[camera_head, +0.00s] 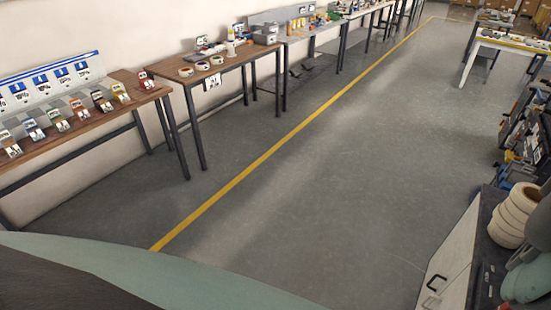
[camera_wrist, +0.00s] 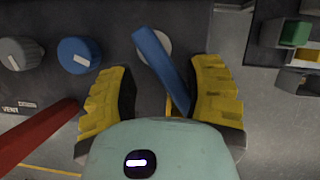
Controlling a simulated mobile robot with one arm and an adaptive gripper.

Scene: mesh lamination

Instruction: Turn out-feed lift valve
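In the wrist view, a blue lever (camera_wrist: 160,66) angles from upper left to lower right in front of a pale round boss on a dark grey panel. My gripper (camera_wrist: 164,84) has yellow ribbed fingers spread apart, one on each side of this lever. A clear gap shows on the left. The lever's lower end is close to the right finger, and I cannot tell if they touch. No label on this lever is readable, so I cannot confirm which valve it is. The gripper is not visible in the head view.
Left of my gripper are a blue knob (camera_wrist: 78,55), a grey knob (camera_wrist: 18,53) near the word VENT, and a red lever (camera_wrist: 38,138) beside the left finger. A green block (camera_wrist: 294,33) is at right.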

